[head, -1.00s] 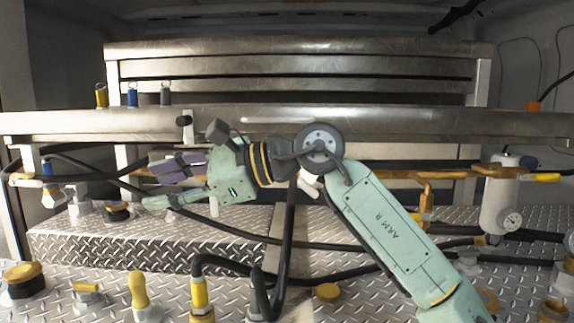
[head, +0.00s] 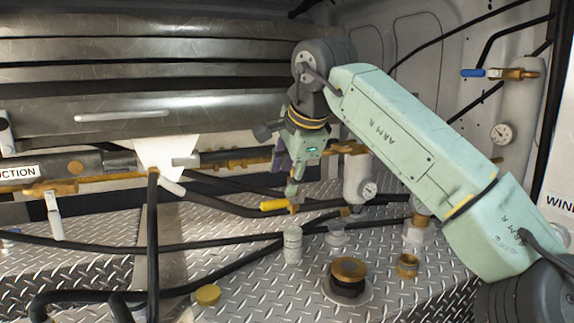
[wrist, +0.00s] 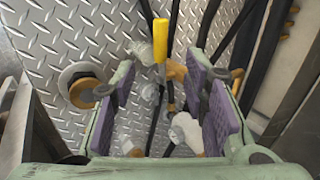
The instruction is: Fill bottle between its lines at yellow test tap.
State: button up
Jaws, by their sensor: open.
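The yellow-handled tap (head: 272,205) sits on the brass pipework at centre right in the head view. In the wrist view its yellow handle (wrist: 160,40) points up the picture, just beyond the jaws. My gripper (head: 289,180) hangs just above the tap, pointing down. In the wrist view its purple pads (wrist: 160,85) are wide apart with nothing gripped between them. A pale, translucent bottle-like cylinder (head: 292,246) stands upright on the deck below the tap. It appears partly in the wrist view (wrist: 140,50). Its lines and fill level are too small to read.
A white cylinder with a gauge (head: 357,180) is right of the gripper. Black hoses (head: 230,245) cross the deck. A blue-handled valve (head: 474,72) is on the right wall.

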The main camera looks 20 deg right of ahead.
aim_at(277, 202)
jog(key=p+x, duration=0.1)
jog(key=x, duration=0.7)
jog(key=shift+w+a+f, duration=0.1)
jog(key=shift+w+f, duration=0.05)
jog(key=shift+f, duration=0.1)
jog(key=shift+c, duration=0.2)
grip_shut()
